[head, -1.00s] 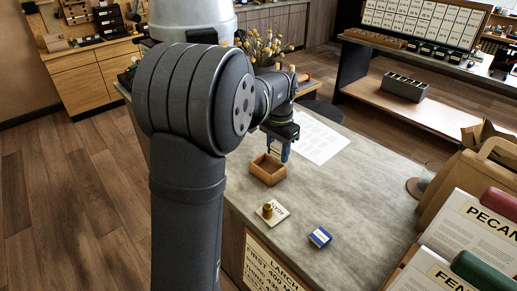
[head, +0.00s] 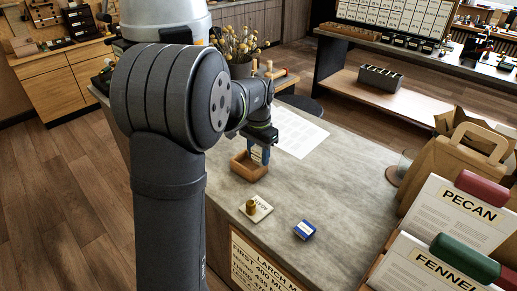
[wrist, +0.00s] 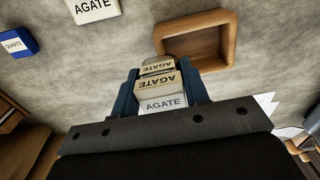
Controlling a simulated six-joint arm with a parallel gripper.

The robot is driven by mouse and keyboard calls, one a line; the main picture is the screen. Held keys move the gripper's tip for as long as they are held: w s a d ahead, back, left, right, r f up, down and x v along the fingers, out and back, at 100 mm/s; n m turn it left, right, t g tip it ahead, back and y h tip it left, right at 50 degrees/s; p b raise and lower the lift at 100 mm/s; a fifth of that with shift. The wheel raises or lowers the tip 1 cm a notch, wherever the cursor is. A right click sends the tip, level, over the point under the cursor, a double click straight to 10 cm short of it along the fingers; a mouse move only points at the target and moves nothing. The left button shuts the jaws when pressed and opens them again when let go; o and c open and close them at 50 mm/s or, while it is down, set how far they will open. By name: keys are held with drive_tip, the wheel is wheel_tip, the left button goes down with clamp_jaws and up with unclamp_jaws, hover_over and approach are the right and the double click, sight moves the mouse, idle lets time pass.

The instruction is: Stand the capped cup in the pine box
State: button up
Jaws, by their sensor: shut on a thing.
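My gripper (head: 260,156) is at the right edge of the pine box (head: 236,167) in the head view. In the wrist view my gripper (wrist: 164,88) has blue fingers on both sides of a pale, blocky capped cup (wrist: 163,103) labelled AGATE on several faces, and is shut on it. The cup is mostly hidden in the head view. The pine box (wrist: 228,45) is a low, open, empty wooden tray, just beyond the held cup in the wrist view. I cannot tell the cup's height above the counter.
A pale square plate (head: 262,213) with a brass knob lies on the grey counter (head: 330,180). A blue block (head: 305,230) labelled QUARTZ lies to its right. A white sheet (head: 300,133) lies behind the box. Paper bags and label cards stand at the right.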

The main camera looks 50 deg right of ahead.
sight(247, 160)
drive_tip(key=shift+f, duration=0.6)
drive_tip(key=shift+w+f, duration=0.1)
drive_tip(key=shift+w, duration=0.15)
drive_tip(key=shift+w+a+f, duration=0.1)
drive_tip(key=shift+w, duration=2.15)
drive_tip(key=shift+f, duration=2.15)
drive_tip(key=o, duration=1.3)
drive_tip(key=shift+o, duration=0.2)
